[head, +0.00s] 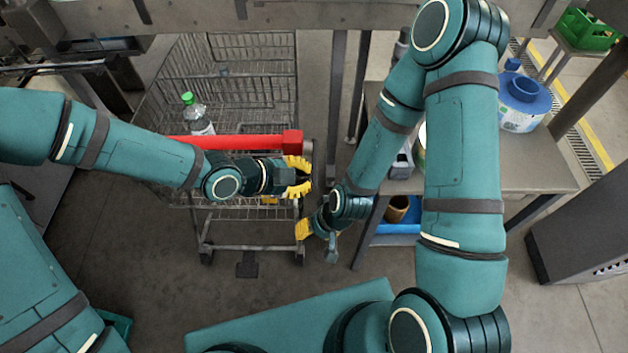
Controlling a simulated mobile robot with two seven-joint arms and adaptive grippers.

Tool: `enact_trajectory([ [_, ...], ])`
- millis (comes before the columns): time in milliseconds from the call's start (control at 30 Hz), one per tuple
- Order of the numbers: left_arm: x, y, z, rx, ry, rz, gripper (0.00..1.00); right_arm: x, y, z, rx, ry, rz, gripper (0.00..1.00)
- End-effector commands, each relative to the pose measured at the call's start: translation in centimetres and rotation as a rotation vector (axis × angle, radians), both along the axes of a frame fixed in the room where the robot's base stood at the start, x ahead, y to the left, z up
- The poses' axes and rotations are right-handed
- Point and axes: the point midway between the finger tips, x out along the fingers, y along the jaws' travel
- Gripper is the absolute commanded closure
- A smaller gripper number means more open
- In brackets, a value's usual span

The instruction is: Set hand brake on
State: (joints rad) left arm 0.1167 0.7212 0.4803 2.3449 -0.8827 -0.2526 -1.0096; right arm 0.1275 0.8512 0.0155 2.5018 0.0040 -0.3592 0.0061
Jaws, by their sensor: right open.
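A wire shopping cart (222,82) stands in front of me with a red handle bar (235,142) across its near side. The bar ends at the right in a red block (292,142). I cannot make out a separate hand brake lever. My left gripper (304,177) has yellow fingers spread apart, just below the red block, and looks empty. My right gripper (316,243) is open, lower and slightly right, near the cart's right side. One yellow finger shows; the rest is partly hidden by its wrist.
A bottle with a green cap (196,115) is in the cart. At right, a grey table (540,165) holds a blue-and-white container (523,100); a blue bin (397,228) is beneath. A green crate (586,30) is at the far right.

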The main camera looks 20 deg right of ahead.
Motion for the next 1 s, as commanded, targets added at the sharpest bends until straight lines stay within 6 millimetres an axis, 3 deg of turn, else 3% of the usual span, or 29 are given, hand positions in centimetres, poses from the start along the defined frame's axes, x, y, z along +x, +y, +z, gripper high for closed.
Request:
enact_trajectory([
  [200,0.5,-3.2,-2.6,0.001,0.000,-0.004,1.00,-0.4,0.1,-1.3,0.002,0.008,0.006,0.53],
  [433,2.2,-3.3,-5.0,0.001,0.002,0.001,1.00,-0.5,0.1,-1.5,0.002,0.011,0.008,0.53],
  [1000,2.7,-3.4,-5.6,0.000,-0.002,0.001,1.00,-0.5,0.1,-1.6,0.002,0.011,0.009,0.53],
])
